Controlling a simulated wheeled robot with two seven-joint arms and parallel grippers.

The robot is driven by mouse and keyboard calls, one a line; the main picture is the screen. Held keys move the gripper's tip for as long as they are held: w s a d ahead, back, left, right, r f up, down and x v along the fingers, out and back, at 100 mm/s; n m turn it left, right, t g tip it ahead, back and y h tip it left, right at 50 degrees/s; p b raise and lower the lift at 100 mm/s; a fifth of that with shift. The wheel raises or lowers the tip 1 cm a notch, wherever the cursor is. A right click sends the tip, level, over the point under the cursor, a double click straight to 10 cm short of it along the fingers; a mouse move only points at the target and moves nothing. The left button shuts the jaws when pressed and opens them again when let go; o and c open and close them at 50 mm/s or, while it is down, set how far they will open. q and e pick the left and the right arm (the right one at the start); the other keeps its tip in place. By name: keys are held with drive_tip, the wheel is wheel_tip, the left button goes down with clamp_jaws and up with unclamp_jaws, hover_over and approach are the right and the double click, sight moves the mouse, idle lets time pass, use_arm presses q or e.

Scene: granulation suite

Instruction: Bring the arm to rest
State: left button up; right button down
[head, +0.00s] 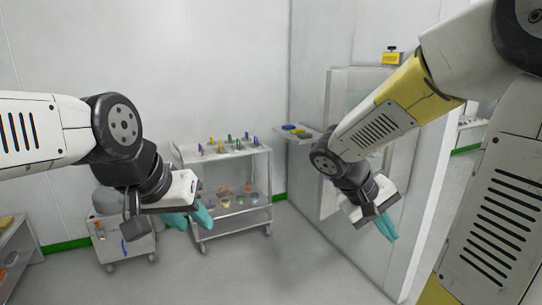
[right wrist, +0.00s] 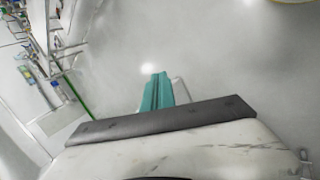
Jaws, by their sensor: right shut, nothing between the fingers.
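My left gripper (head: 195,222) hangs in the air at the left of the head view, in front of the trolley. Its teal fingers stand apart with nothing visible between them, so it looks open. My right gripper (head: 387,230) hangs in the air right of the middle, its arm reaching down from the upper right. Its teal fingers are together and empty. They also show pressed together in the right wrist view (right wrist: 158,92), above bare pale floor. Neither gripper touches anything that I can see.
A two-shelf trolley (head: 232,160) with small coloured items stands near the back wall. A small shelf (head: 298,135) with blue and yellow items is on the partition. Floor (head: 290,265) between the arms is clear.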

drive_tip(key=s+a+r+m+t+y, duration=0.1)
drive_tip(key=s+a+r+t+y, duration=0.4)
drive_tip(key=a+y, duration=0.4)
drive_tip(key=s+a+r, duration=0.1)
drive_tip(key=a+r, duration=0.1)
drive_tip(key=a, duration=0.1)
drive_tip(key=shift+a+r+y, duration=0.15)
drive_tip(key=shift+r+y, duration=0.15)
drive_tip(key=shift+r, duration=0.1)
